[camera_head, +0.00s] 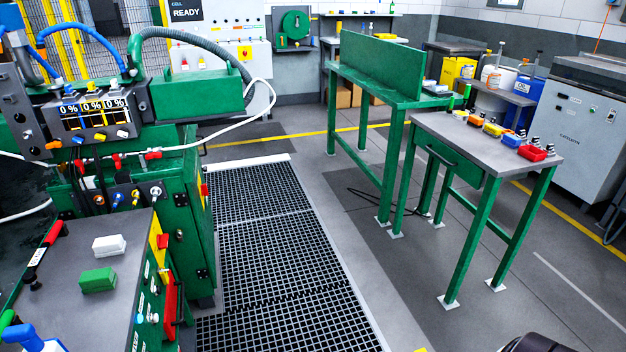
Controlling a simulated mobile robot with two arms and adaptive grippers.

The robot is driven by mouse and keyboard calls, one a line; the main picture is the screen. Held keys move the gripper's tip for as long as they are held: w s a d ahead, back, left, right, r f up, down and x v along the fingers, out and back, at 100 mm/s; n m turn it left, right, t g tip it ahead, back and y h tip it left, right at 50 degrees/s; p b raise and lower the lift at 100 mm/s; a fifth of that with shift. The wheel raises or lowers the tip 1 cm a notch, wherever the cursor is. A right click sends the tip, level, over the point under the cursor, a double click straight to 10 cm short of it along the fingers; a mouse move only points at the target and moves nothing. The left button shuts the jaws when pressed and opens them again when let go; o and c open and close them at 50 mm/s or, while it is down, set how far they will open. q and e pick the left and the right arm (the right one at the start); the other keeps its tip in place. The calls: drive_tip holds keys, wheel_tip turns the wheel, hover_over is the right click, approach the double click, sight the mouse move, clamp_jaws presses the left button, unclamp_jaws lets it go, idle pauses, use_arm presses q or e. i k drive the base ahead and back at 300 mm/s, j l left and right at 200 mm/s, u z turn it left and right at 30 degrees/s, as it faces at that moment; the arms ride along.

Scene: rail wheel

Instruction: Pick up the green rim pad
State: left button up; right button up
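A green rim pad (97,281) lies flat on the grey top of a machine-side cabinet (70,314) at the lower left. It looks like a small rectangular block and nothing covers it. A white block of similar size (109,245) lies just behind it, apart from it.
A red-handled tool (48,245) and a blue-topped bottle (38,337) are on the cabinet's left side. The green machine (190,215) stands behind it. Black floor grating (280,265) lies to the right. Farther right is a green-legged table (475,140) with small coloured items.

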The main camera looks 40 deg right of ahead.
sight(100, 280)
drive_tip(key=u, duration=1.2)
drive_tip(key=i+l+u, duration=0.25)
drive_tip(key=l, duration=0.5)
drive_tip(key=l+u, duration=0.3)
drive_tip(key=l, duration=0.45)
drive_tip(key=k, duration=0.05)
